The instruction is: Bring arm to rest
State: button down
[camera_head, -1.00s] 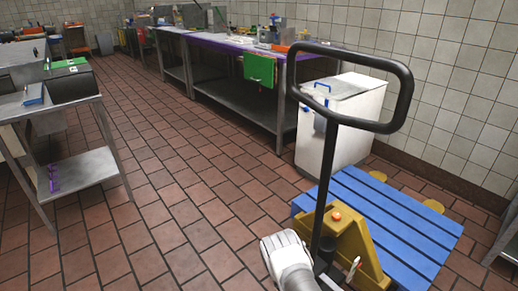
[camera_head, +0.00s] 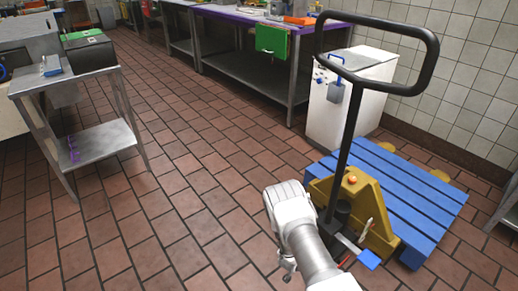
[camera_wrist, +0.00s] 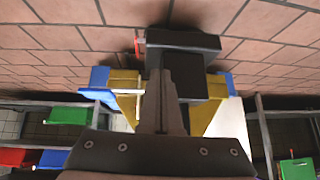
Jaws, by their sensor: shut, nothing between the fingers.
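My gripper (camera_wrist: 166,80) is shut and empty in the wrist view, its two fingers together in the middle of the picture. In the head view my white arm (camera_head: 297,222) reaches up from the bottom edge, just left of the pallet jack (camera_head: 365,205). The fingers cannot be made out clearly there. In the wrist view, the jack's yellow body (camera_wrist: 125,80) and dark parts lie behind the fingers. I cannot tell from these views how far the fingers are from the jack.
A blue pallet (camera_head: 425,205) lies around the jack, whose black handle (camera_head: 432,50) rises high beside my arm. A white bin (camera_head: 335,115) stands behind. A steel table (camera_head: 105,143) is at the left. The tiled floor (camera_head: 190,190) between is open.

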jog(key=w+a+r+n+y, duration=0.1)
jog(key=w+a+r+y, duration=0.15)
jog(key=r, duration=0.65)
jog(key=w+a+r+y, duration=0.1)
jog(key=w+a+r, duration=0.25)
jog(key=r, duration=0.55)
jog(key=w+a+r+n+y, duration=0.1)
jog(key=w+a+r, duration=0.15)
jog(key=r, duration=0.65)
jog(key=s+a+r+n+y, duration=0.1)
jog(key=s+r, duration=0.2)
jog(key=r, duration=0.7)
jog(key=s+a+r+n+y, duration=0.1)
jog(key=s+r+n, duration=0.15)
jog(key=r, duration=0.75)
jog(key=s+r+n, duration=0.2)
jog(key=s+r, duration=0.7)
jog(key=s+d+r+n, duration=0.1)
jog(key=s+d+r, duration=0.15)
jog(key=s, duration=0.85)
jog(key=s+d+r+n, duration=0.2)
jog(key=s+r, duration=0.1)
jog(key=s, duration=0.7)
notch_tip(320, 180, up, 23)
jog(key=p, duration=2.2)
jog(key=shift+s+h+p, duration=0.15)
jog(key=shift+h+p, duration=0.15)
jog(key=shift+h, duration=0.15)
